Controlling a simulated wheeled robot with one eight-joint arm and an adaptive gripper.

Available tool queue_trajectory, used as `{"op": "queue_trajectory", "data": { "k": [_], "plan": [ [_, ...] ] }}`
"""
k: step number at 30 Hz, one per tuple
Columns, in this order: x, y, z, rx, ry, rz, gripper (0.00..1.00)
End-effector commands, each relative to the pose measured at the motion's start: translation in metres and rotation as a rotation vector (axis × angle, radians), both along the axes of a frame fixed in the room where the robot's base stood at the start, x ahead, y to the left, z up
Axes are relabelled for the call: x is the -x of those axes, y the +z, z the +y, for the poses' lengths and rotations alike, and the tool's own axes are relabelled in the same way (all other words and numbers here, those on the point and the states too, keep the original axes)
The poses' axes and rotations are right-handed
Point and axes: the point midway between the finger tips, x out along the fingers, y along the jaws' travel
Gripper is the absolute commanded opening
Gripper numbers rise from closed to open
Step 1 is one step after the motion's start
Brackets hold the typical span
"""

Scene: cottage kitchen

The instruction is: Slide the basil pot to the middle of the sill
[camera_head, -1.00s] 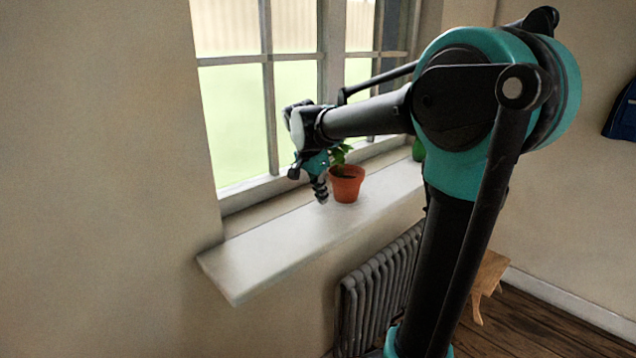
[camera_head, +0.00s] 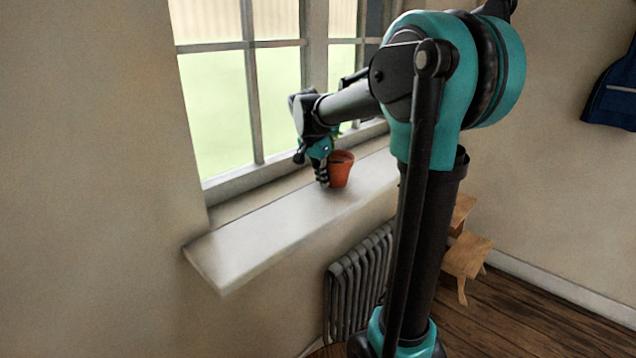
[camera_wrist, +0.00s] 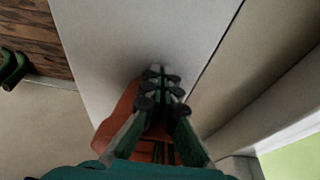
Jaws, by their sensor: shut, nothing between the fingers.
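The orange terracotta basil pot (camera_head: 341,168) stands upright on the pale window sill (camera_head: 260,234). Its leaves are mostly hidden behind my gripper and arm. My gripper (camera_head: 323,184) points down, its fingers shut and empty, just left of the pot and low over the sill. It looks very close to the pot; I cannot tell whether they touch. In the wrist view, the shut fingertips (camera_wrist: 160,76) lie in front of the pot (camera_wrist: 114,122), which shows partly behind them, over the sill (camera_wrist: 125,35).
The window (camera_head: 221,100) rises behind the sill. The sill left of my gripper is bare. A grey radiator (camera_head: 357,285) stands below it, and a small wooden step stool (camera_head: 466,257) is on the floor to the right. A blue garment (camera_head: 612,95) hangs on the right wall.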

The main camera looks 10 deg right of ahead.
Motion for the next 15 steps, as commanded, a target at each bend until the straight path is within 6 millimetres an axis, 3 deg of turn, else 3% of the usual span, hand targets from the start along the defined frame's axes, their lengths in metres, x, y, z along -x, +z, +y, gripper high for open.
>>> {"op": "queue_trajectory", "data": {
  "k": [9, 15],
  "plan": [
    [-0.049, 0.000, -0.068, 0.000, -0.005, 0.000, 0.00],
    [-0.059, 0.000, -0.083, 0.000, -0.002, 0.000, 0.00]
  ]
}}
